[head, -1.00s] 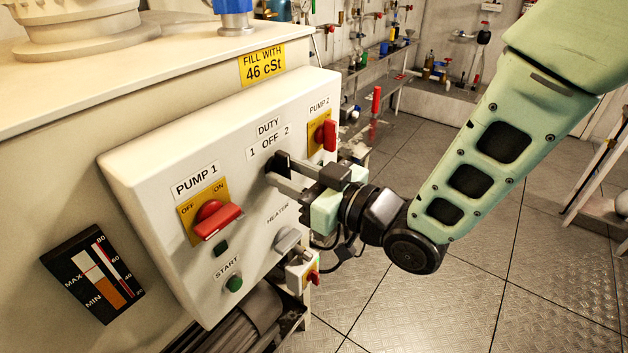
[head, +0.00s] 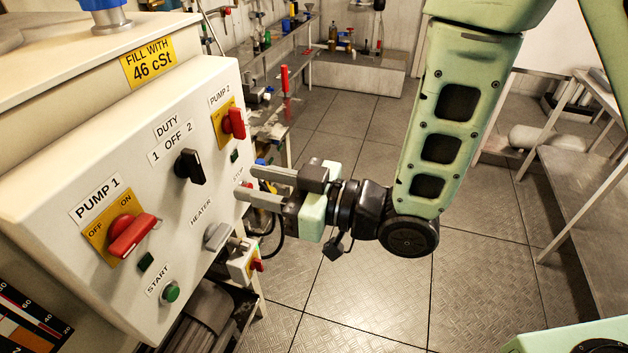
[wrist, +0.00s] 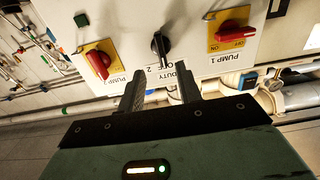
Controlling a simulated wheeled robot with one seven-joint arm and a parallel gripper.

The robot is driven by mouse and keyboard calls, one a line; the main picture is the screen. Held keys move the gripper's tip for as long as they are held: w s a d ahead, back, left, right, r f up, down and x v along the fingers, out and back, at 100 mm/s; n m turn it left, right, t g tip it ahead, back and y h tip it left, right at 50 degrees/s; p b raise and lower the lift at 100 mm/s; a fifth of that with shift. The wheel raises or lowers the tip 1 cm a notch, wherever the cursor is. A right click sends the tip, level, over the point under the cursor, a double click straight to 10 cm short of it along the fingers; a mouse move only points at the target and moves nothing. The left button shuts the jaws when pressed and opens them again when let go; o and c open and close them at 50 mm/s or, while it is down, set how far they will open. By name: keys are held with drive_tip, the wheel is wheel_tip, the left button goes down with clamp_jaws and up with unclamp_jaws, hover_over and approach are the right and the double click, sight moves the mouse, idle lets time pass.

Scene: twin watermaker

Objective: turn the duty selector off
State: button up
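The duty selector is a black knob (head: 189,167) on the white panel, under the label "DUTY 1 OFF 2". In the wrist view, where the labels are upside down, the knob (wrist: 160,45) sits ahead of the gap between my fingers. Its bar looks roughly in line with the OFF label, but the exact setting is hard to read. My gripper (head: 246,182) is open and empty, with a clear gap between the fingers. In the head view it stands right of the knob, off the panel and apart from it. The fingertips (wrist: 160,76) also show in the wrist view.
The red Pump 1 handle (head: 130,235) is lower left of the selector, and the red Pump 2 handle (head: 235,123) is upper right. A grey heater knob (head: 216,236) and green start button (head: 171,292) are below. Open floor (head: 360,300) lies to the right.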

drive_tip(key=p+v, duration=0.8)
drive_tip(key=p, duration=0.3)
drive_tip(key=shift+s+a, duration=0.1)
drive_tip(key=shift+a, duration=0.1)
idle(0.4)
